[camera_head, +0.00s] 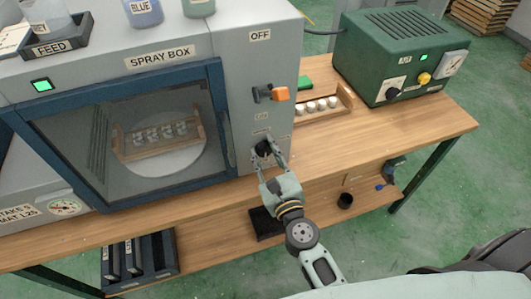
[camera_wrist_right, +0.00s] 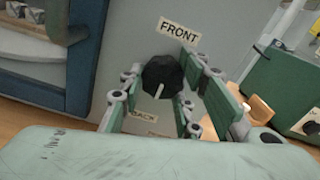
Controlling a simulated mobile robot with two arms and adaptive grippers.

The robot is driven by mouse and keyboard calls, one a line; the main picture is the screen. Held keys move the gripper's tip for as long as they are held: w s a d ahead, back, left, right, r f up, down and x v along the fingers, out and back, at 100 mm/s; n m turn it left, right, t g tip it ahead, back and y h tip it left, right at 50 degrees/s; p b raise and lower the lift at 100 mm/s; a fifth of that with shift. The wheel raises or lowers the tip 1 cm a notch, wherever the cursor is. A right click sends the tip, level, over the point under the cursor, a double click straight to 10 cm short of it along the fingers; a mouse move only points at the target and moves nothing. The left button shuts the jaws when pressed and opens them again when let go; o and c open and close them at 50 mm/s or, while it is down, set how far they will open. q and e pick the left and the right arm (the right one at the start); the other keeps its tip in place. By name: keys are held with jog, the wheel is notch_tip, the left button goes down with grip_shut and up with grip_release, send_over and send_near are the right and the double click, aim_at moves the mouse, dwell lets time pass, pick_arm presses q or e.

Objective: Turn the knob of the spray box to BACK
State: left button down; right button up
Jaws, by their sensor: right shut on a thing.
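The spray box (camera_head: 225,60) stands on the wooden table, with its black knob (camera_head: 263,148) low on the grey right-hand panel. In the right wrist view the knob (camera_wrist_right: 162,75) has a white pointer line directed down and slightly left, toward the BACK label (camera_wrist_right: 143,117). The FRONT label (camera_wrist_right: 179,32) is above the knob. My right gripper (camera_head: 268,157) is shut on the knob, its fingers on either side of it, as the right wrist view (camera_wrist_right: 160,82) also shows. My left gripper is not in view.
An orange-handled switch (camera_head: 272,94) sits above the knob, under the OFF label (camera_head: 260,35). A wooden rack (camera_head: 348,98) with several white pieces and a green power unit (camera_head: 390,50) stand to the right. The table's front right is clear.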

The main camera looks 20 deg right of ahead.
jog(key=shift+s+a+f, duration=0.15)
jog(key=shift+a+f, duration=0.15)
jog(key=shift+f, duration=0.1)
jog(key=o, duration=1)
jog(key=shift+o, duration=0.3)
jog(key=shift+r, duration=0.1)
jog(key=shift+d+r, duration=0.1)
jog(key=s, duration=1.2)
jog(key=shift+d, duration=0.25)
jog(key=shift+w, duration=0.1)
